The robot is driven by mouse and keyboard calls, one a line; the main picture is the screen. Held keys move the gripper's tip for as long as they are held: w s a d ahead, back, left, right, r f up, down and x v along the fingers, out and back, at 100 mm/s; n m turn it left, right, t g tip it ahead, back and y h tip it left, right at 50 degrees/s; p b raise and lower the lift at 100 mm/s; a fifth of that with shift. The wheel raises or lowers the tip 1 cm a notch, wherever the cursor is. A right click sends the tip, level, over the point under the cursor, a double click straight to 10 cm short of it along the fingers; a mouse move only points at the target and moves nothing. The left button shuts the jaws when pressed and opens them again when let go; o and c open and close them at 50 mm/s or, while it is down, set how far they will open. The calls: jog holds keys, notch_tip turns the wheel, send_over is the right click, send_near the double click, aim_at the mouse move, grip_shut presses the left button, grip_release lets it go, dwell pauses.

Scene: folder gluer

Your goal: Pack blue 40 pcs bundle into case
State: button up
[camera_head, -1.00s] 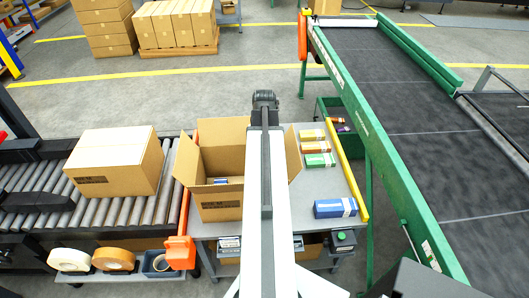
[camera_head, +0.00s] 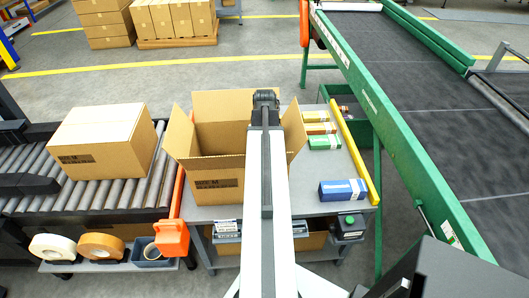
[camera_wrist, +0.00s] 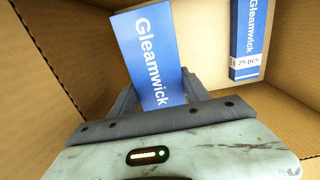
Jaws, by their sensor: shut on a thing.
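The open cardboard case (camera_head: 216,184) stands on the grey table, flaps up. In the wrist view I look into the case (camera_wrist: 52,75). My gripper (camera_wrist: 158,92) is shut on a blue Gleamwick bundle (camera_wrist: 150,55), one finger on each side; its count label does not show. The held bundle is inside or over the case; I cannot tell whether it touches the floor. Another blue bundle (camera_wrist: 247,35), labelled 25 pcs, lies in the case to the right, apart from the held one. My arm hides the gripper in the head view.
On the table right of the case lie a blue bundle (camera_head: 342,192), a green bundle (camera_head: 324,143), an orange one (camera_head: 320,129) and a yellow one (camera_head: 316,116). A yellow rail (camera_head: 352,150) edges the table. A closed carton (camera_head: 100,143) sits on rollers at left.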

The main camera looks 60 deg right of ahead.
jog(key=shift+f, duration=0.15)
jog(key=o, duration=1.7)
jog(key=shift+o, duration=0.2)
notch_tip(320, 180, up, 8)
jog(key=p, duration=0.8)
jog(key=shift+f, duration=0.1)
